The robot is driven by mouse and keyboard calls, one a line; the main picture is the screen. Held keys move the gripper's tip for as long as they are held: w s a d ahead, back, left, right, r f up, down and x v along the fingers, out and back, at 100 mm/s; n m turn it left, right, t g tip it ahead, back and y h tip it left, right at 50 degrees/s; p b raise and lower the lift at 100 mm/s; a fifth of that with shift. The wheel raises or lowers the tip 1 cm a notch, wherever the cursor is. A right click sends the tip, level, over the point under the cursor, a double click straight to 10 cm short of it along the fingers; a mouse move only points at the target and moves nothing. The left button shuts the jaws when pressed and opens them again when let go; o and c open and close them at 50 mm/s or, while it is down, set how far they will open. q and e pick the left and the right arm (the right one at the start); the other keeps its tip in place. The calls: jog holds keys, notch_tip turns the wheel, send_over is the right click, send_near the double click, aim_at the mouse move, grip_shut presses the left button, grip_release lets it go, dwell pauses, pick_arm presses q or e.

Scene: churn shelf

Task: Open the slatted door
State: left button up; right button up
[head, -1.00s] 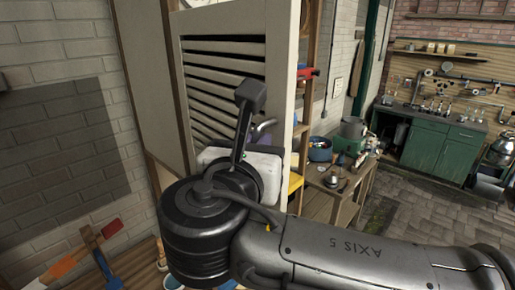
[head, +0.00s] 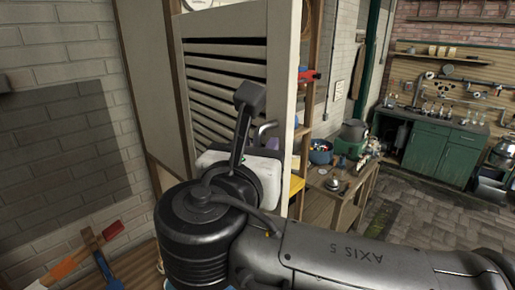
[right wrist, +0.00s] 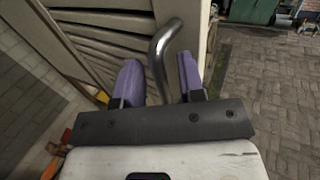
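The slatted door (head: 220,90) is pale, with dark gaps between its slats. It stands upright, and my right arm hides its lower part. Its bent metal handle (head: 265,130) shows just beyond my right wrist. In the right wrist view the handle (right wrist: 165,50) reaches down between the two purple fingers of my right gripper (right wrist: 158,78). The fingers are apart on either side of it, with gaps visible, and are not closed on it. In the head view my wrist mostly hides these fingers. My left gripper is not in view.
A brick wall (head: 60,70) is at the left, with tools (head: 95,245) low in front of it. Right of the door are shelves and a wooden bench (head: 345,190) with pots. A green cabinet (head: 440,150) stands farther back. Paved floor (head: 420,215) lies open at the right.

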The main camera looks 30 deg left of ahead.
jog(key=b+v, duration=0.3)
jog(key=v, duration=1)
jog(key=shift+s+b, duration=0.25)
jog(key=shift+b, duration=0.15)
